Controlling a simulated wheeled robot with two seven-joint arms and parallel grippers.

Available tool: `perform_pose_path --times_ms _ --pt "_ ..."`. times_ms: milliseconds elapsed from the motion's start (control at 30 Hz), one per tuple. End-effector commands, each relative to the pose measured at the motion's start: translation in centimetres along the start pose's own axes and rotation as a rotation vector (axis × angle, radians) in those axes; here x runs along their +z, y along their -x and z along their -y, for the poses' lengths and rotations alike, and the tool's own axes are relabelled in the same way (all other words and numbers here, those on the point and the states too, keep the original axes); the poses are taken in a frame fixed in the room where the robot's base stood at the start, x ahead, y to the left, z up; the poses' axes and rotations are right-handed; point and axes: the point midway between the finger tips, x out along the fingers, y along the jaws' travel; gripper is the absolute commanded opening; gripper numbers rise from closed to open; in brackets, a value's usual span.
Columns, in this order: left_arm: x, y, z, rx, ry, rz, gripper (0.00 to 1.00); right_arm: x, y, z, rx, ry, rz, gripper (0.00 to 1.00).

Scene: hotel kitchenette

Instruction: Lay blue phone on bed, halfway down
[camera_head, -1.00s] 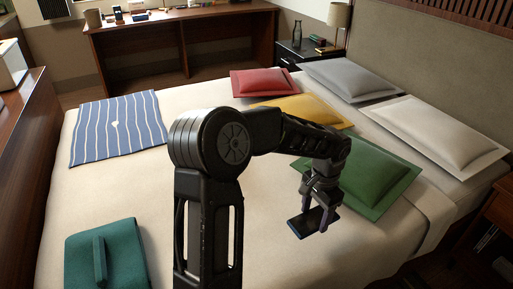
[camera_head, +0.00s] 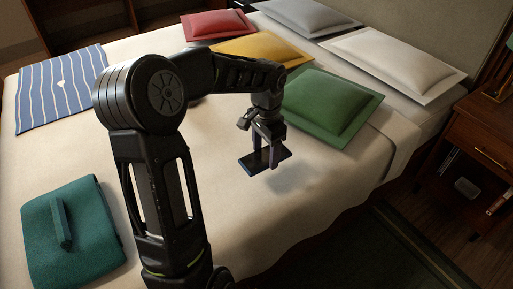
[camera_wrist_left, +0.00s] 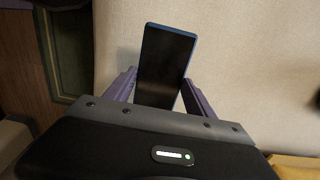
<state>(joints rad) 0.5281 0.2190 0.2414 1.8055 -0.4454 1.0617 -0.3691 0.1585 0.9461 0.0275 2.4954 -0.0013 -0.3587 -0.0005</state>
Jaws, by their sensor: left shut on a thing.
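The blue phone (camera_head: 252,163) is a dark slab with a blue edge, held flat with its dark screen up. My left gripper (camera_head: 266,160) is shut on it, pointing down above the cream bed (camera_head: 310,205). A soft shadow lies on the bed beneath, so the phone appears to be a little above the cover. In the left wrist view the phone (camera_wrist_left: 168,60) sticks out between the fingers of the gripper (camera_wrist_left: 160,95), with the cream cover behind it. My right gripper is not in view.
A green pillow (camera_head: 330,105) lies just behind the gripper, with yellow (camera_head: 258,50), red (camera_head: 217,23), grey (camera_head: 305,17) and white (camera_head: 392,55) pillows beyond. A striped blue cloth (camera_head: 60,88) and folded teal cloth (camera_head: 72,235) lie left. A wooden nightstand (camera_head: 475,135) stands right.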

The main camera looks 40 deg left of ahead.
Motion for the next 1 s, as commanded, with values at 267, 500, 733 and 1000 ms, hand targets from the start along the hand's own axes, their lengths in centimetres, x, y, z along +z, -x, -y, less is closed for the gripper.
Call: perform_pose_path --times_ms 267,500,733,1000 --pt "0.0 -0.8 0.0 0.0 0.0 -0.001 0.13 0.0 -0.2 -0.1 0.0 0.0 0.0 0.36" --pt "0.0 -2.3 0.0 0.0 -0.001 0.001 0.13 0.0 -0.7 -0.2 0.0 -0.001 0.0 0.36" --pt "0.0 -5.7 0.0 0.0 0.0 0.001 0.13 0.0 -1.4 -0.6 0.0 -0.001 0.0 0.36" --pt "0.0 -5.8 0.0 -0.001 0.0 0.0 0.13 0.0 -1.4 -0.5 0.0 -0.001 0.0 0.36"
